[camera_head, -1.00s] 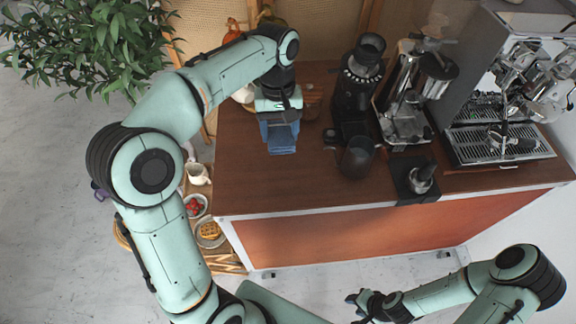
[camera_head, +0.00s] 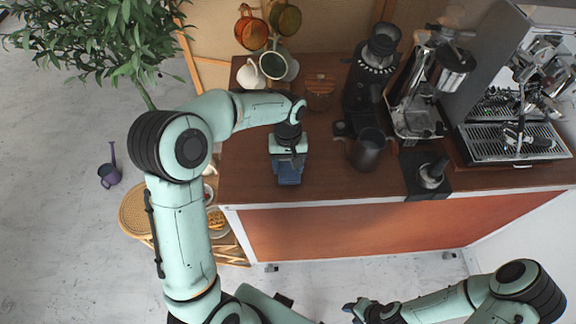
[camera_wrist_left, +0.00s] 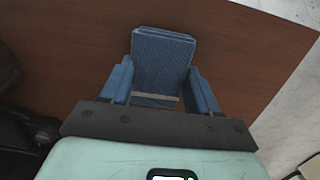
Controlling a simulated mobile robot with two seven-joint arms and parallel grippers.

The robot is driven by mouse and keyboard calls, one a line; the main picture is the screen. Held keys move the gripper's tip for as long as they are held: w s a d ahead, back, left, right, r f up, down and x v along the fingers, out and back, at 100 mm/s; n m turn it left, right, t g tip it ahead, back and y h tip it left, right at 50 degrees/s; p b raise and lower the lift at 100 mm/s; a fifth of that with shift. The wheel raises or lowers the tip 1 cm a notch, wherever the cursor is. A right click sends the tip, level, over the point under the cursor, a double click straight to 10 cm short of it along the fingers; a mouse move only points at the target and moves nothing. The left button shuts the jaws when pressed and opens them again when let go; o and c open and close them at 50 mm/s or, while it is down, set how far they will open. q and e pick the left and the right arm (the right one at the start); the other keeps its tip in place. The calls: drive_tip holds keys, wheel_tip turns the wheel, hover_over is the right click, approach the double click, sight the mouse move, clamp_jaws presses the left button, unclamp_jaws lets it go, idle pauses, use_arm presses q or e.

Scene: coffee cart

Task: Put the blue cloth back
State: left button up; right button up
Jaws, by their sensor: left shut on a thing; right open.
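The blue cloth (camera_head: 289,176) is a folded dark blue piece over the brown wooden top of the cart, near its front left. My left gripper (camera_head: 288,160) points down and is shut on the cloth. In the left wrist view the cloth (camera_wrist_left: 160,62) sticks out beyond the blue fingers of the left gripper (camera_wrist_left: 160,95). I cannot tell whether the cloth touches the counter. My right gripper (camera_head: 357,307) is low in the head view, in front of the cart and away from the cloth. It is open and empty.
A dark pitcher (camera_head: 367,149), a black grinder (camera_head: 372,68) and a tamping stand (camera_head: 426,175) stand right of the left gripper. A wooden canister (camera_head: 319,90) and white cups are behind it. The counter (camera_head: 245,160) is bare around the cloth. The espresso machine is far right.

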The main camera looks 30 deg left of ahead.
sight(288, 163)
use_arm(q)
drive_tip(key=shift+f, duration=0.5)
use_arm(e)
drive_tip(key=shift+s+f, duration=0.1)
use_arm(q)
drive_tip(key=o, duration=0.6)
drive_tip(key=shift+f, duration=0.2)
drive_tip(key=o, duration=0.4)
drive_tip(key=shift+o, duration=0.2)
drive_tip(key=shift+r, duration=0.2)
wheel_tip(288, 163, up, 12)
drive_tip(key=w+p, duration=0.1)
drive_tip(key=shift+a, duration=0.3)
use_arm(e)
drive_tip(key=shift+w+r, duration=1)
drive_tip(key=shift+w, duration=0.1)
drive_tip(key=shift+s, duration=0.1)
